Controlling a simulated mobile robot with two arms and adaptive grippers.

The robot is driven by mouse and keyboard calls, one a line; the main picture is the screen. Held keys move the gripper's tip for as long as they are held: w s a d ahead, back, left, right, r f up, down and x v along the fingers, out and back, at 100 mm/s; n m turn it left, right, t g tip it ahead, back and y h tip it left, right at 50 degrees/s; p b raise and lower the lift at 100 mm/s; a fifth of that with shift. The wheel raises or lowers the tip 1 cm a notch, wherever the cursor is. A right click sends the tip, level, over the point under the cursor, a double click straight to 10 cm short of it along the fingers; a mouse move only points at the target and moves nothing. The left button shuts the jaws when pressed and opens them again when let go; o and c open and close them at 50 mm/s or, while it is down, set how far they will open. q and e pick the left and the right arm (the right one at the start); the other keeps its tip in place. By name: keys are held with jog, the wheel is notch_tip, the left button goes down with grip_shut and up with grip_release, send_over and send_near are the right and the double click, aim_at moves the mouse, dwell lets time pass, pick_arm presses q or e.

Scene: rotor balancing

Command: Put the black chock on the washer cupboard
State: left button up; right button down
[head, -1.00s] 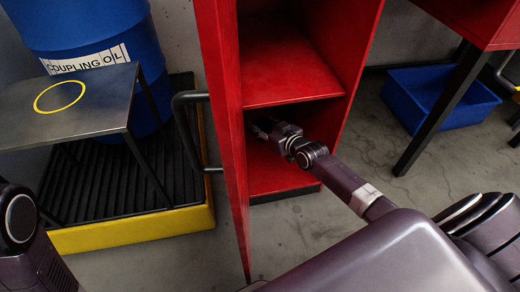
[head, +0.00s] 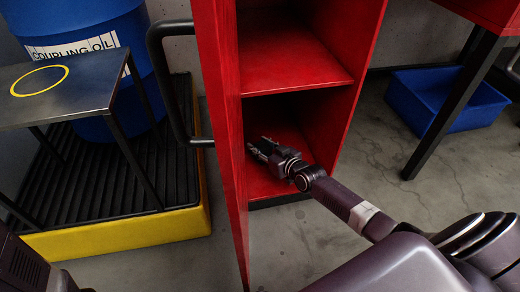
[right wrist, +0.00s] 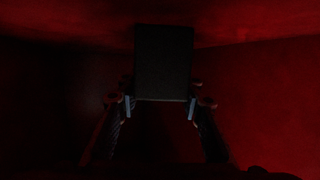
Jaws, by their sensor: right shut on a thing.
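A red cupboard (head: 222,130) stands open in the middle of the head view, with an upper and a lower compartment. My right gripper (head: 258,149) reaches into the lower compartment, below the shelf (head: 290,65). In the right wrist view my right gripper (right wrist: 164,105) has its fingers on both sides of a dark block, the black chock (right wrist: 164,62), and is shut on it. Dark red walls surround it there. Whether the chock touches the compartment floor cannot be told. My left gripper is out of view; only part of my left arm shows at the lower left.
A black table (head: 85,92) with a yellow ring mark stands at the left, before a blue drum (head: 75,20). Below is a yellow-edged pallet (head: 120,235). The cupboard door has a black handle (head: 158,85). A blue bin (head: 455,100) lies at the right.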

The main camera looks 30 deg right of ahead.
jog(key=shift+r, duration=0.2)
jog(key=shift+f, duration=0.1)
jog(key=c, duration=1.3)
grip_release()
jog(key=shift+f, duration=0.1)
